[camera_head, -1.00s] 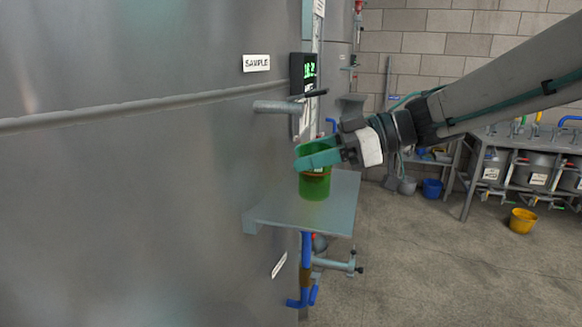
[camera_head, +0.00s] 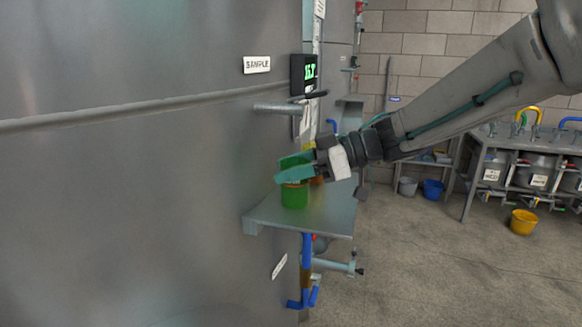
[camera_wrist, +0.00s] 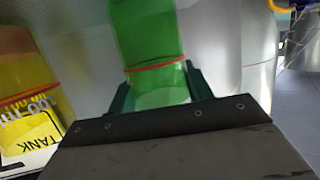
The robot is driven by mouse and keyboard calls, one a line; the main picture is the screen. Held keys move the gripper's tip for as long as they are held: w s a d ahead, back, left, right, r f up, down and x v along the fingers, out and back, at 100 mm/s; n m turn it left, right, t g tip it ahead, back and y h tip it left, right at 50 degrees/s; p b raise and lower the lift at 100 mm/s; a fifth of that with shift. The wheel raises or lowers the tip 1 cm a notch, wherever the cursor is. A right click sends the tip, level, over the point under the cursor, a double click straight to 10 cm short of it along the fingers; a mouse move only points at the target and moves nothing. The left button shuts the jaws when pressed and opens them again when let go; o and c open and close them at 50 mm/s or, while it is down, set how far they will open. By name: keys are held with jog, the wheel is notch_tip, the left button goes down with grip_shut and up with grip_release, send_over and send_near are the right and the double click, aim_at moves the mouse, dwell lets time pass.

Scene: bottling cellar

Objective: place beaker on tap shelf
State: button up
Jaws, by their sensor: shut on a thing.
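A green, see-through beaker (camera_head: 295,196) with a reddish band is held in my gripper (camera_head: 294,168). It looks upright, over the left part of the grey tap shelf (camera_head: 325,215); I cannot tell whether its base touches the shelf. The green fingers are shut around its upper part. In the wrist view the beaker (camera_wrist: 147,45) sits between the fingers (camera_wrist: 160,92). The sample tap (camera_head: 276,108) sticks out of the tank wall above the shelf, higher than the beaker.
A yellow-orange vessel (camera_wrist: 25,75) with a red band and a label stands beside my gripper in the wrist view. The steel tank wall (camera_head: 150,200) closes off the left. A small display (camera_head: 309,72) hangs above. The shelf's front right part is bare.

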jog(key=o, duration=1)
jog(key=shift+f, duration=0.15)
jog(key=shift+c, duration=0.2)
